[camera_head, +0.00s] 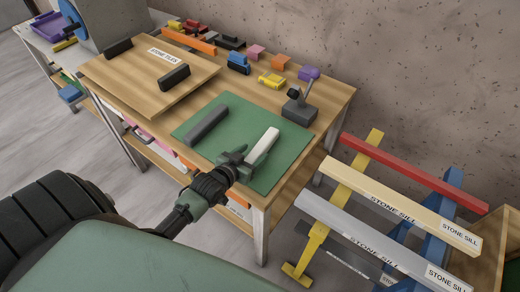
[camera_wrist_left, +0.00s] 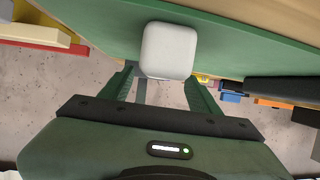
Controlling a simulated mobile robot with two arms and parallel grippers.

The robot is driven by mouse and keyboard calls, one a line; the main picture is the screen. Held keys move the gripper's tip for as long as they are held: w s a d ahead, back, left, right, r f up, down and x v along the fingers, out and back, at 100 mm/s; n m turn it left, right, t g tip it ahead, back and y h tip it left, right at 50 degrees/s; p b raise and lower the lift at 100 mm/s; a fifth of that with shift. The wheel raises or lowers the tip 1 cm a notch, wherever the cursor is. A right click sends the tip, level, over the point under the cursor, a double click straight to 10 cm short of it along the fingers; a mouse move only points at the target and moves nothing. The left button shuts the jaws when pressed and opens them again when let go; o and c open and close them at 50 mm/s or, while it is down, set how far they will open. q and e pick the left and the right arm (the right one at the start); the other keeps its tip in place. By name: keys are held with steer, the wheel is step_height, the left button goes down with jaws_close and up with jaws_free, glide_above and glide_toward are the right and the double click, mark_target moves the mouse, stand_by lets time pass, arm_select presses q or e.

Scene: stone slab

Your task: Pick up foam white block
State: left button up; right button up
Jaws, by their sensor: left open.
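The white foam block (camera_head: 263,146) lies on the green mat (camera_head: 228,129) on the wooden table, beside a dark grey block (camera_head: 206,125) to its left. My left gripper (camera_head: 237,158) is open at the near end of the white block. In the left wrist view the block's end face (camera_wrist_left: 169,51) shows just beyond and between the two open green fingers (camera_wrist_left: 166,85). I cannot tell whether the fingers overlap the block's sides. My right gripper is not in view.
A wooden board labelled "STONE TILES" (camera_head: 140,72) holds two black blocks on the left. Several coloured blocks and a grey stand (camera_head: 299,110) are at the table's back. Labelled stone sills (camera_head: 400,207) rest on trestles at right.

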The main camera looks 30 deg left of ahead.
mark_target(258, 150)
arm_select(q)
steer(key=x, duration=0.4)
steer(key=shift+d+r+p, duration=0.15)
steer(key=shift+p, duration=0.2)
steer(key=shift+w, duration=0.3)
steer(key=shift+s, duration=0.1)
steer(key=shift+c, duration=0.6)
jaws_close()
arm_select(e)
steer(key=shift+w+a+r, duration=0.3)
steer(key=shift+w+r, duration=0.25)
